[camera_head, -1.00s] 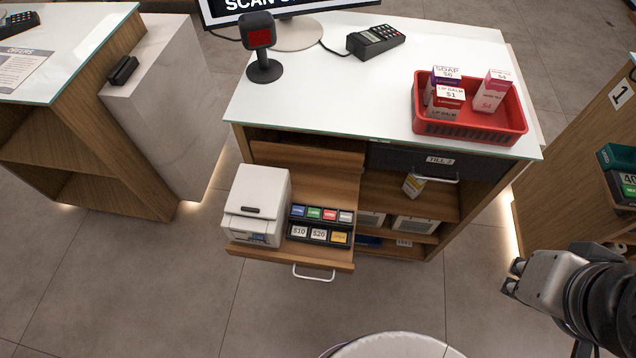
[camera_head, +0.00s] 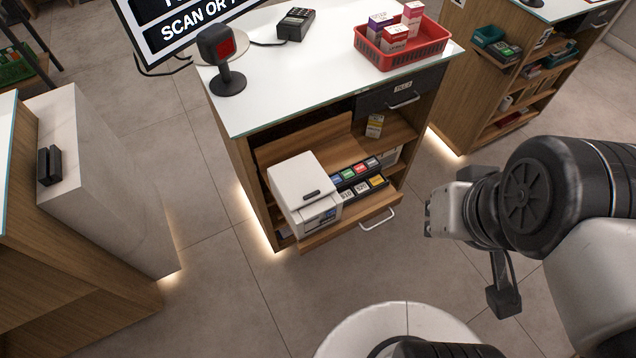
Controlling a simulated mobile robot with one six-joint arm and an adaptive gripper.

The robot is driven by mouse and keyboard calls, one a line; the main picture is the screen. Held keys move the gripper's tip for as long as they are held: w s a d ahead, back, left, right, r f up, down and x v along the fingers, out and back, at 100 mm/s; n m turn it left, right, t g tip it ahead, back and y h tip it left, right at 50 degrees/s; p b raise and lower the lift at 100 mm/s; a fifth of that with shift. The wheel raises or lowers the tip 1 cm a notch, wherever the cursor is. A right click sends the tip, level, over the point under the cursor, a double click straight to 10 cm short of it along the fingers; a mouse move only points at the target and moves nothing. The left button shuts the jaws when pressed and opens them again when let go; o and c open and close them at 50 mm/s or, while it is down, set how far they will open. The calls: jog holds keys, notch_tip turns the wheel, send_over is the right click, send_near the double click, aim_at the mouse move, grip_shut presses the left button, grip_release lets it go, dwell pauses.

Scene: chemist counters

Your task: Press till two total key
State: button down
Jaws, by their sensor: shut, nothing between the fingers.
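Till two is the counter with a white top (camera_head: 290,65) and a dark drawer (camera_head: 400,92) whose label is too small to read clearly now. Below it, a pulled-out wooden drawer (camera_head: 345,226) holds a white printer (camera_head: 305,190) and a key panel. The panel has a back row of blue, green, red and grey keys (camera_head: 355,171) and a front row of two white keys (camera_head: 354,189) and a yellow key (camera_head: 377,180). The yellow key's lettering is not legible. My gripper (camera_head: 428,213) is shut and empty, right of the drawer and apart from the keys.
A red basket (camera_head: 402,45) with small boxes, a scanner (camera_head: 222,60) and a card terminal (camera_head: 296,24) stand on the counter. The drawer's handle (camera_head: 377,219) sticks out in front. Another counter (camera_head: 70,250) stands left, a shelf unit (camera_head: 515,85) right. Floor in front is clear.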

jog(key=w+d+t+h+p, duration=0.1)
jog(key=w+d+p, duration=0.15)
jog(key=w, duration=1.05)
jog(key=m+t+y+p, duration=0.1)
jog(key=y+p, duration=0.6)
jog(key=p, duration=0.1)
send_over(338, 178)
notch_tip(338, 178, down, 18)
jog(key=shift+b, duration=0.3)
notch_tip(338, 178, down, 9)
jog(key=b, duration=0.7)
jog(key=shift+b, duration=0.35)
